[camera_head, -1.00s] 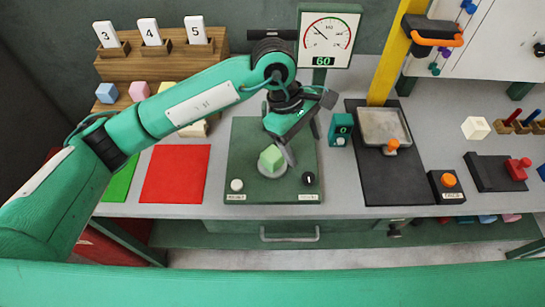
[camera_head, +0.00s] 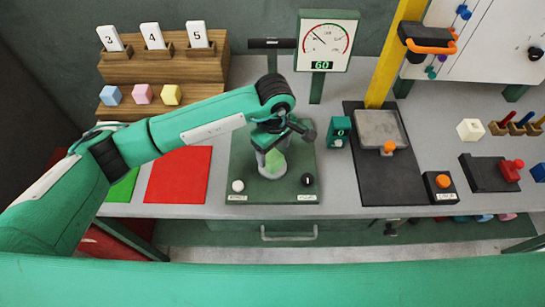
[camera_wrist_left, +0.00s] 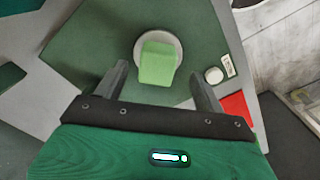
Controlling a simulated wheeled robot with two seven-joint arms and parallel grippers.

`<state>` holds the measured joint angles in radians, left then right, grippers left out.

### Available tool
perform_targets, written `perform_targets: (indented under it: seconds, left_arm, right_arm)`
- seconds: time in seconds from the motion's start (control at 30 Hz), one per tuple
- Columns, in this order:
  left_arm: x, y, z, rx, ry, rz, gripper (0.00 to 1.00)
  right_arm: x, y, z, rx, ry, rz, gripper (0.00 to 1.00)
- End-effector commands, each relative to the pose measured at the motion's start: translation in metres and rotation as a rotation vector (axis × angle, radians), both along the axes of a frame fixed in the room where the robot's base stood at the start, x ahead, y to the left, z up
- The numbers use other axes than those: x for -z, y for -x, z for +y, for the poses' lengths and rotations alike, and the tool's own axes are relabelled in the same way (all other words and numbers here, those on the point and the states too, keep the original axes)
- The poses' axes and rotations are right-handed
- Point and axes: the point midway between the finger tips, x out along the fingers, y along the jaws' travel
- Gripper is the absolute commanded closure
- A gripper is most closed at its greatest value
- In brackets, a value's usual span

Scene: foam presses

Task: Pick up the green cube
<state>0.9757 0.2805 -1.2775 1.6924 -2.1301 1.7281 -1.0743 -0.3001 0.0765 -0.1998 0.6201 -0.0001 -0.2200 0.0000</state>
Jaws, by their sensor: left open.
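The green cube (camera_wrist_left: 158,64) sits on a round grey pad (camera_wrist_left: 140,46) on the dark green board (camera_wrist_left: 95,50). In the head view the cube (camera_head: 274,162) is partly hidden by my left gripper (camera_head: 268,143), which points down from above it. In the left wrist view my left gripper (camera_wrist_left: 160,82) is open, its two fingers set apart with the cube beyond and between them. The fingers do not appear to touch the cube. My right gripper is not in view.
A gauge (camera_head: 328,42) reading 60 stands behind the board. A red mat (camera_head: 178,176) lies to the left, and a black press with a metal plate (camera_head: 381,129) to the right. Blue, pink and yellow cubes (camera_head: 142,94) sit on a wooden rack (camera_head: 215,76).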

Motion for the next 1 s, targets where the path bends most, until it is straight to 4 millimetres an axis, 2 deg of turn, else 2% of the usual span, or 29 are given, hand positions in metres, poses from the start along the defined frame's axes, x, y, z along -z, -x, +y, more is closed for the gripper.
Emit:
perform_targets:
  seconds: [0.03, 0.13, 0.33, 0.6, 0.67, 0.8, 0.87, 0.9, 1.0]
  left_arm:
    - [0.003, -0.001, 0.001, -0.003, -0.001, 0.006, 0.29]
    - [0.015, -0.006, 0.003, -0.004, -0.001, 0.006, 0.29]
    - [0.04, -0.007, 0.004, -0.001, -0.001, 0.004, 0.29]
    - [0.045, -0.008, 0.004, 0.0, 0.0, 0.001, 0.29]
    - [0.045, -0.008, 0.004, 0.0, 0.0, 0.001, 0.39]
    - [0.044, -0.008, 0.004, 0.0, 0.0, 0.001, 0.66]
    - [0.044, -0.008, 0.004, 0.0, 0.0, 0.001, 0.77]
    - [0.044, -0.008, 0.004, 0.0, 0.0, 0.001, 0.8]
    - [0.044, -0.008, 0.004, 0.0, 0.0, 0.001, 0.8]
  right_arm:
    - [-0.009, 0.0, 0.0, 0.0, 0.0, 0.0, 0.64]
    - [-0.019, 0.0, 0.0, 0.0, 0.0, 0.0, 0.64]
    - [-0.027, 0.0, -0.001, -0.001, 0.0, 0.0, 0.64]
    - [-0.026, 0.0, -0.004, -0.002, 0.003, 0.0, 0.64]
    - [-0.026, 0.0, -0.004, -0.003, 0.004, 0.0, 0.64]
    - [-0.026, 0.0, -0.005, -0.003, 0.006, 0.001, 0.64]
    - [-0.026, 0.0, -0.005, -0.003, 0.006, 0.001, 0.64]
    - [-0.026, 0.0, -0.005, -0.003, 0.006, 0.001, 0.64]
    - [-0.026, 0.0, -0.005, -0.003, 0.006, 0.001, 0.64]
